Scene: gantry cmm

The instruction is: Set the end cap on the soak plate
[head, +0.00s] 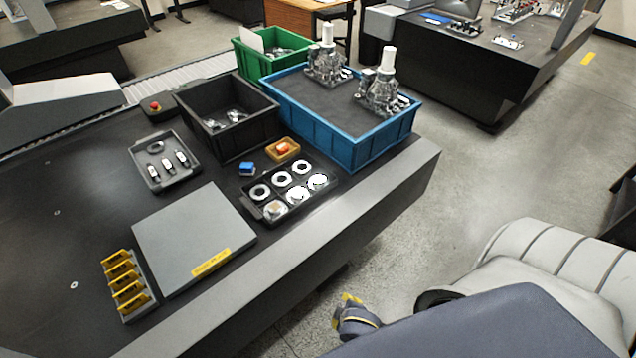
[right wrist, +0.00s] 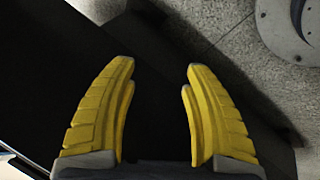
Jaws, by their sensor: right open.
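The soak plate appears to be the flat grey square slab (head: 195,235) with a yellow label, lying on the dark table; its top is bare. A black compartment tray (head: 249,209) beside it holds several round parts, bright rings at the back and capped discs along the front. The end cap looks to be among these, perhaps the front-left disc (head: 275,208); I cannot tell which. My right gripper (head: 350,298) is off the table's front edge, apart from the tray and plate. In the right wrist view its yellow fingers (right wrist: 159,68) are spread and empty. My left gripper is out of view.
A blue bin (head: 340,150) with metal assemblies, a black bin (head: 225,140) and a green bin (head: 245,65) stand behind the tray.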

